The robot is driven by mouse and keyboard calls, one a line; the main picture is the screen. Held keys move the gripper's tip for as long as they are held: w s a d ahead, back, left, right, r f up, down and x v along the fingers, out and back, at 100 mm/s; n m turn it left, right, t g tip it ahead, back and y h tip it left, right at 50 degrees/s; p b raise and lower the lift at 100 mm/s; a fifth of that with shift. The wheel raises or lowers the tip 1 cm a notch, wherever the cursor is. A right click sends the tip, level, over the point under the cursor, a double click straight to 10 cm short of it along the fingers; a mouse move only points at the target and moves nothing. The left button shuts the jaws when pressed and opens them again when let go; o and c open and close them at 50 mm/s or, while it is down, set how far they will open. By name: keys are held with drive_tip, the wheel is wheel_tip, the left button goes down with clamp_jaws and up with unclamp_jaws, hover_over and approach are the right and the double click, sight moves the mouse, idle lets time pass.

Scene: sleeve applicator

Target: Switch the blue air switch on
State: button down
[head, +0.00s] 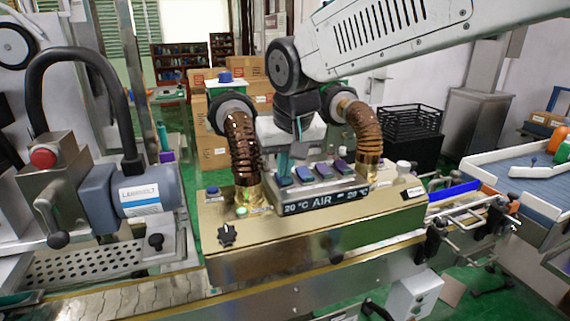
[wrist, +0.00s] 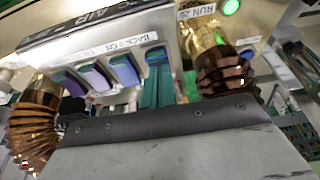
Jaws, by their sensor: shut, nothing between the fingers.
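A row of rocker switches sits on the AIR panel (head: 322,201) between two copper hoses. In the head view the leftmost switch (head: 284,182) is blue, the one beside it (head: 304,174) is also blue, and the two further right are purple. My gripper (head: 283,170) points down with its teal fingers together and empty, over the leftmost blue switch. In the wrist view my gripper (wrist: 157,72) has its fingertips at the rightmost switch (wrist: 155,54), partly covering it. I cannot tell whether they touch, or which way that switch is tilted. The second blue switch (wrist: 125,70) is uncovered.
The left copper hose (head: 242,150) and right copper hose (head: 362,130) rise close on both sides of the switches. A lit green button (head: 241,211) and a black knob (head: 227,234) are on the gold cover. A white-and-blue conveyor (head: 530,180) stands at right.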

drive_tip(key=w+a+v, duration=0.1)
drive_tip(key=v, duration=1.2)
drive_tip(key=shift+w+d+r, duration=0.25)
drive_tip(key=shift+d+r, duration=0.05)
drive_tip(key=shift+r, duration=0.45)
drive_tip(key=s+d+f+m+g, duration=0.1)
drive_tip(key=s+d+f, duration=0.8)
drive_tip(key=s+d, duration=0.2)
drive_tip(key=s+d+f+m+g+h, duration=0.1)
drive_tip(key=s+d+f+m, duration=0.1)
drive_tip(key=s+d+f, duration=0.8)
drive_tip(key=s+d, duration=0.2)
drive_tip(key=d, duration=0.1)
drive_tip(key=shift+d+m, duration=0.25)
drive_tip(key=shift+m, duration=0.05)
